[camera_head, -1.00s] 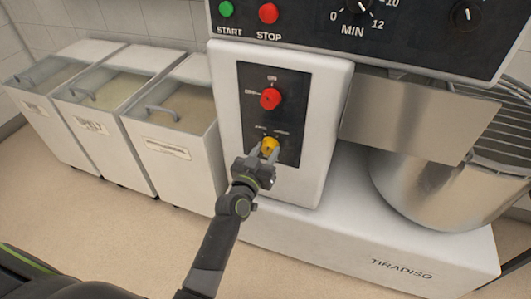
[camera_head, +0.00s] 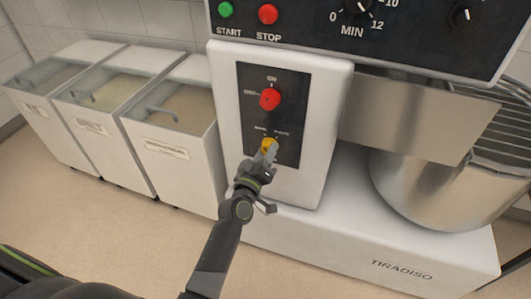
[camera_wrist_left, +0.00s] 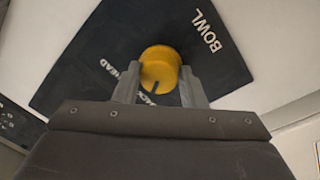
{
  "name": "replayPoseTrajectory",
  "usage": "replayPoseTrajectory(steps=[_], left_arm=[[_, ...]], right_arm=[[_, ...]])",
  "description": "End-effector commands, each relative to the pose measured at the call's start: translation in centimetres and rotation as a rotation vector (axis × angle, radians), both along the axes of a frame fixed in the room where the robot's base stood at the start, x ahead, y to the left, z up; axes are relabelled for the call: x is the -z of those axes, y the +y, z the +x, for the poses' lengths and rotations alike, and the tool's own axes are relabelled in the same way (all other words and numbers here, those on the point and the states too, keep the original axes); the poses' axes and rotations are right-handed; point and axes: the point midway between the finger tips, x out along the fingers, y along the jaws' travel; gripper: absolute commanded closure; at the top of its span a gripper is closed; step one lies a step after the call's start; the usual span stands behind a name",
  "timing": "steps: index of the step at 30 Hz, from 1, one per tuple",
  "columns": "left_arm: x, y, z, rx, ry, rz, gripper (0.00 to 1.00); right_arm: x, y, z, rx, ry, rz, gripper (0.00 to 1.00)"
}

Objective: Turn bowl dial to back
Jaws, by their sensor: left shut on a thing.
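The yellow bowl dial (camera_head: 268,145) sits on the lower part of a black panel (camera_head: 287,128) on the mixer's white front housing. In the left wrist view the yellow dial (camera_wrist_left: 160,68) lies between the fingers, with a dark pointer mark on its lower edge, near partly covered lettering ending in "CK". The words "BOWL" and "HEAD" also show on the panel. My left gripper (camera_head: 267,152) is shut on the dial; its fingers (camera_wrist_left: 160,90) are at the dial's two sides. My right gripper is not in view.
A red knob (camera_head: 270,99) is above the dial. Green start (camera_head: 226,9) and red stop (camera_head: 268,13) buttons are higher up. The steel mixing bowl (camera_head: 430,190) is at the right. Several white bins (camera_head: 178,150) stand at the left, with open floor in front.

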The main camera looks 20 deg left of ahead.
Motion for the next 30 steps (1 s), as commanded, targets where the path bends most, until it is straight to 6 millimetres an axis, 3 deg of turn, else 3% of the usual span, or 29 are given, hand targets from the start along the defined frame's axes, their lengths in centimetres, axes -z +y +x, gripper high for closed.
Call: replayPoseTrajectory(steps=[16, 17, 21, 30], left_arm=[[-0.09, -0.02, 0.03, 0.0, -0.002, -0.026, 0.85], [-0.09, -0.02, 0.03, 0.0, -0.002, -0.026, 0.59], [-0.07, -0.02, 0.02, 0.0, -0.001, -0.025, 0.41], [-0.01, 0.0, 0.01, 0.0, 0.0, -0.023, 0.41]], right_arm=[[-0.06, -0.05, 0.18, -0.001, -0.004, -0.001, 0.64], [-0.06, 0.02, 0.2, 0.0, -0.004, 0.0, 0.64], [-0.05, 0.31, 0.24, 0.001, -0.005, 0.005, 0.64], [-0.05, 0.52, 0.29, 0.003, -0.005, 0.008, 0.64]])
